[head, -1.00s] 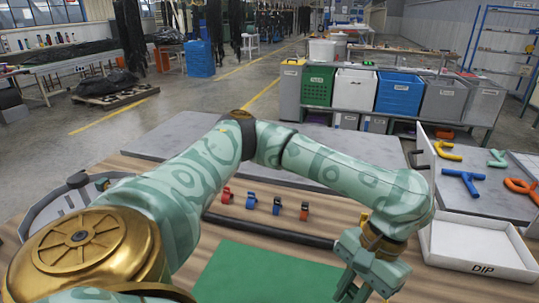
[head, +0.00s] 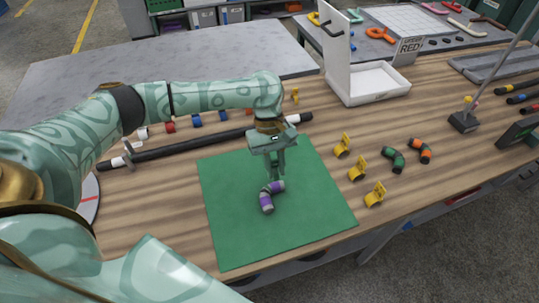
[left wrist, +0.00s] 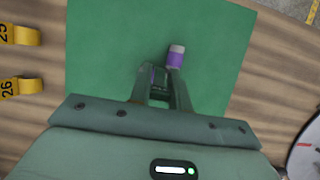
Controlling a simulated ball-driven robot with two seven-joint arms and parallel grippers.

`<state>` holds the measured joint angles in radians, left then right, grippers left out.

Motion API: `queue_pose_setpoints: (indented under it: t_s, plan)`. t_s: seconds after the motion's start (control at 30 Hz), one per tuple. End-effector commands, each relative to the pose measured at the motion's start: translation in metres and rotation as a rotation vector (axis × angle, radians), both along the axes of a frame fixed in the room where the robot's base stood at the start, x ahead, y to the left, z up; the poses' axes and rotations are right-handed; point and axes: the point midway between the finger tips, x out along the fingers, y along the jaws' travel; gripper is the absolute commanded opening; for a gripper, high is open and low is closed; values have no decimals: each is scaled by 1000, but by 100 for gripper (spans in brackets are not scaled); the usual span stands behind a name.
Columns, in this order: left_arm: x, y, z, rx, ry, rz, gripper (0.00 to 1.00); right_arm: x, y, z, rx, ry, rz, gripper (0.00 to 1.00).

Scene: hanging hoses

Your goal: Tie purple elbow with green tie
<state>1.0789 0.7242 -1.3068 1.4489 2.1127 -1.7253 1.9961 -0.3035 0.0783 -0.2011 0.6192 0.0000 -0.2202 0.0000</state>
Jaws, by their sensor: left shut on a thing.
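The purple elbow (head: 267,200), a short grey bent tube with purple bands, is at the middle of the green mat (head: 228,235). My left gripper (head: 275,178) points down over the mat and is shut on the elbow's upper end. In the left wrist view one purple-banded end of the elbow (left wrist: 175,57) sticks out past the fingertips (left wrist: 160,80); the rest is hidden by the fingers. I cannot tell whether the elbow touches the mat. I cannot make out a green tie. My right gripper is not in view.
Right of the mat are yellow numbered markers (head: 358,169), a green-banded elbow (head: 393,161) and an orange-banded elbow (head: 420,151). A black hose (head: 190,143) lies behind the mat, with small red and blue clips (head: 196,121) beyond. A white tray (head: 368,85) stands farther back.

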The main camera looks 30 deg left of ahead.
Motion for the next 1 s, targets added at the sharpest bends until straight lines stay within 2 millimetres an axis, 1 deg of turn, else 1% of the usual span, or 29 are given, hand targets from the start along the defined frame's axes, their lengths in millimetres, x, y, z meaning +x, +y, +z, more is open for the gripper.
queue_pose_setpoints:
  t_s: [0.1,0.37,0.53,0.7,0.8,1.0]
  plan:
    - [1,1,-4,-2,-1,24,0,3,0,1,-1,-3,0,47]
    - [1,1,-4,-2,0,19,0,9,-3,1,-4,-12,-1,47]
    - [1,0,-2,-2,0,19,0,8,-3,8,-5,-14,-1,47]
    - [0,0,0,-1,-2,20,0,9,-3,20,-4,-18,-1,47]
    - [0,0,-12,-3,2,19,0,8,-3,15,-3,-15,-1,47]
    - [0,0,-27,-3,0,18,0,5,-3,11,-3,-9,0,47]
